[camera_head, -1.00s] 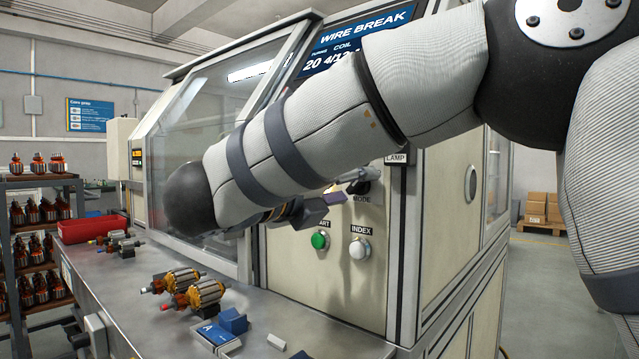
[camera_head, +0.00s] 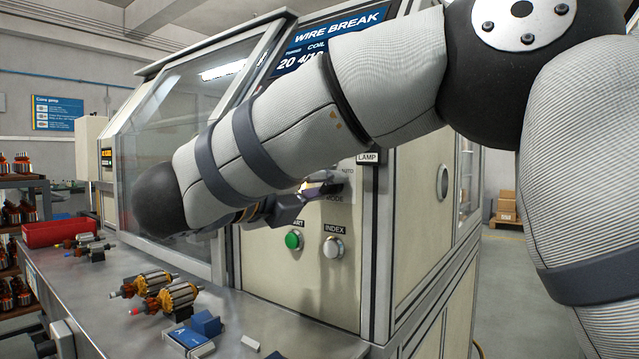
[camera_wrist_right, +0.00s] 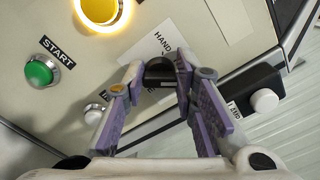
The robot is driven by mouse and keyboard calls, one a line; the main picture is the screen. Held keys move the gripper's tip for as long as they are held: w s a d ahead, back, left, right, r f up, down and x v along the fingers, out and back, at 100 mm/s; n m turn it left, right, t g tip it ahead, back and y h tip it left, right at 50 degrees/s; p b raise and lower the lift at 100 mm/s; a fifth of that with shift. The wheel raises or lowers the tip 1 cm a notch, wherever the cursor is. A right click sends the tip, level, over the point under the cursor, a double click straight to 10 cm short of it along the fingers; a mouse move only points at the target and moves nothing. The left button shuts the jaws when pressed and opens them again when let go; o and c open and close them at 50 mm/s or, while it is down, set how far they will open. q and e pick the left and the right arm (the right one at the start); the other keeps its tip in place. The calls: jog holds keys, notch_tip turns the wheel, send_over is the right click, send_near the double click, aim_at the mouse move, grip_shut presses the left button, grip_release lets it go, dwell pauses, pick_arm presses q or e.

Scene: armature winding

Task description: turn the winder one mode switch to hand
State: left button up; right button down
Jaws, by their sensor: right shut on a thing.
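The mode switch (camera_wrist_right: 160,72) is a dark knob on the cream panel of the winder, beside a white label reading HAND. In the right wrist view my right gripper (camera_wrist_right: 158,80) is shut on this knob, with a purple-padded finger on each side of it. The label's other words are partly hidden by the fingers. In the head view my right gripper (camera_head: 312,188) is at the panel by the MODE label, and my right arm hides part of the switch. My left gripper is not in view.
A green START button (camera_head: 294,240) and a white INDEX button (camera_head: 333,247) sit below the switch. A yellow-lit ring (camera_wrist_right: 100,12) shows on the panel. Armatures (camera_head: 165,291) and a blue block (camera_head: 206,323) lie on the bench (camera_head: 95,290). A red bin (camera_head: 60,231) stands further left.

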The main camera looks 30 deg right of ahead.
jog(key=n, duration=0.8)
jog(key=shift+f, duration=0.2)
jog(key=n, duration=0.4)
jog(key=shift+f, duration=0.1)
jog(key=shift+n, duration=2.4)
jog(key=c, duration=1.3)
grip_release()
